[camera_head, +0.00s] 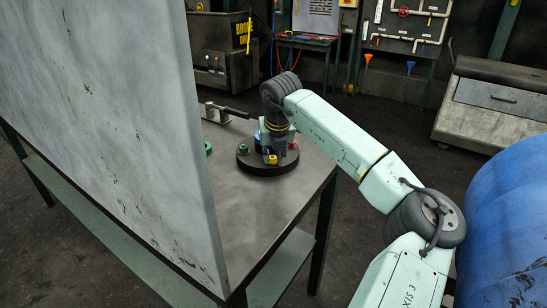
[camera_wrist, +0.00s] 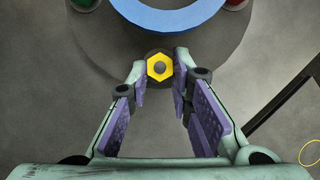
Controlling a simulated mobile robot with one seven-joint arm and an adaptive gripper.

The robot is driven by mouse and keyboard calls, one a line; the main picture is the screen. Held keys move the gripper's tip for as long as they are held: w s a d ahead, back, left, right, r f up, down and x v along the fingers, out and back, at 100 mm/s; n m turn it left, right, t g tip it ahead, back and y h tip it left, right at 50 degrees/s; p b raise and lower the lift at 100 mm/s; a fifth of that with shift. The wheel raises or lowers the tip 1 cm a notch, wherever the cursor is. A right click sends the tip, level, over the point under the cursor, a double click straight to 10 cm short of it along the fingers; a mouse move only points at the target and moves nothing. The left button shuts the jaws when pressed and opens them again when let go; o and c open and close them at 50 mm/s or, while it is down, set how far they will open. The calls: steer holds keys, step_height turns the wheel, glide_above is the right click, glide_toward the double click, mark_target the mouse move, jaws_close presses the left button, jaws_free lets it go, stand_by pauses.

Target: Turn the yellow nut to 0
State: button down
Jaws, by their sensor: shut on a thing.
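The yellow nut (camera_wrist: 160,67) is a hexagon with a grey centre, on the near edge of a round dark base (camera_head: 262,166). It also shows in the head view (camera_head: 272,159). My gripper (camera_wrist: 160,75) reaches from below in the wrist view and is shut on the nut, with one fingertip at each side. In the head view my gripper (camera_head: 274,147) comes down over the base and hides part of it. A blue ring (camera_wrist: 170,14) lies just beyond the nut. No 0 mark is readable.
A green nut (camera_wrist: 84,4) and a red nut (camera_wrist: 236,4) flank the blue ring. The base stands on a grey table (camera_head: 262,205) near its right edge. A tall grey panel (camera_head: 120,120) rises on the left. A dark bar (camera_wrist: 280,105) lies at right.

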steer(key=m+b, duration=0.1)
steer(key=m+h+b, duration=0.1)
steer(key=b, duration=0.1)
steer(key=m+b, duration=0.1)
steer(key=shift+a+f+m+h+b, duration=0.25)
steer(key=shift+m+h+b, duration=0.05)
steer(key=shift+m+b, duration=0.1)
steer(key=m+b, duration=0.1)
steer(key=m+h+b, duration=0.1)
steer(key=m, duration=0.1)
steer(key=m+b, duration=0.1)
steer(key=shift+w+a+r+m+g+h, duration=0.1)
steer(key=shift+a+r+m+g+h, duration=0.05)
steer(key=shift+a+m+g+h, duration=0.15)
steer(key=m, duration=0.2)
steer(key=m+g+h+b, duration=0.1)
steer(key=m, duration=0.1)
steer(key=shift+w+a+r, duration=0.15)
steer(key=shift+w+m+g+h+p, duration=0.1)
steer(key=shift+m+g+h+p, duration=0.2)
steer(key=shift+m, duration=0.6)
steer(key=shift+w+m+g+h+p, duration=0.15)
steer(key=shift+m+g, duration=0.25)
steer(key=shift+m, duration=0.5)
steer(key=c, duration=1.4)
jaws_free()
steer(key=shift+c, duration=0.2)
steer(key=shift+s, duration=0.1)
